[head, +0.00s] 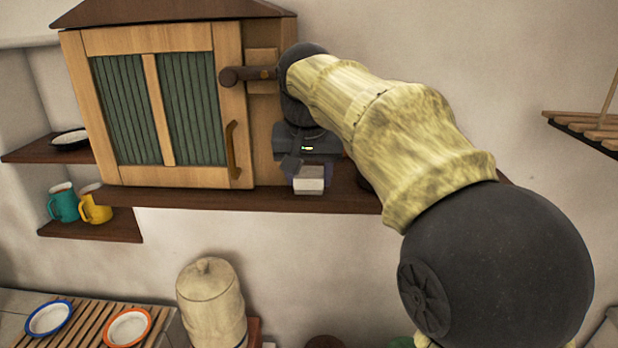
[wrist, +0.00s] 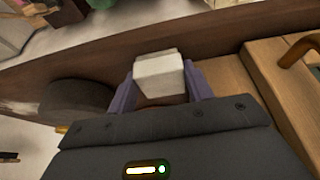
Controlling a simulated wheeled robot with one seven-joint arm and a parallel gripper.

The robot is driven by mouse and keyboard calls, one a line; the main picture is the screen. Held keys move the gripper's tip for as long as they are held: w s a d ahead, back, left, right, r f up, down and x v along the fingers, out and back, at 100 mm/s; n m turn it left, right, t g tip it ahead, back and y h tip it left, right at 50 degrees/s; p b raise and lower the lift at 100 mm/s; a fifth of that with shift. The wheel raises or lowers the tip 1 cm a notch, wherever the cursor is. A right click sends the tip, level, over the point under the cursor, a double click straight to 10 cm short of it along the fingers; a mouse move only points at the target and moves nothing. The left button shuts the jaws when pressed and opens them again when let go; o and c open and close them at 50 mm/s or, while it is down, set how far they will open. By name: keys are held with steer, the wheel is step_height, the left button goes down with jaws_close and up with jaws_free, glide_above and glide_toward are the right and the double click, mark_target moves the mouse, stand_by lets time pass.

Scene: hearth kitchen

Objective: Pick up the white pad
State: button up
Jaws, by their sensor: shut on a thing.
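The white pad (head: 309,180) is a small white block above the front part of the brown wall shelf (head: 240,199), to the right of the wooden cabinet. My gripper (head: 308,176) points down at it and is shut on it. In the wrist view the white pad (wrist: 158,77) sits between the two purple fingers of my gripper (wrist: 160,90). I cannot tell whether the pad still touches the shelf. Its underside is hidden.
The wooden cabinet (head: 115,60) with green curtained panels stands close to the left of my gripper. A dark round object (wrist: 75,99) is beside it on the shelf. A lidded beige jar (head: 210,300) stands below. Mugs (head: 65,203) sit on a lower shelf at left.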

mark_target(309, 172)
steer(key=shift+r, duration=0.1)
steer(key=shift+r+b, duration=0.5)
steer(key=shift+r, duration=1.1)
steer(key=s+b, duration=0.8)
steer(key=s, duration=1)
steer(key=shift+a+b, duration=0.25)
steer(key=shift+b, duration=0.15)
steer(key=o, duration=0.4)
steer(key=shift+c, duration=1.4)
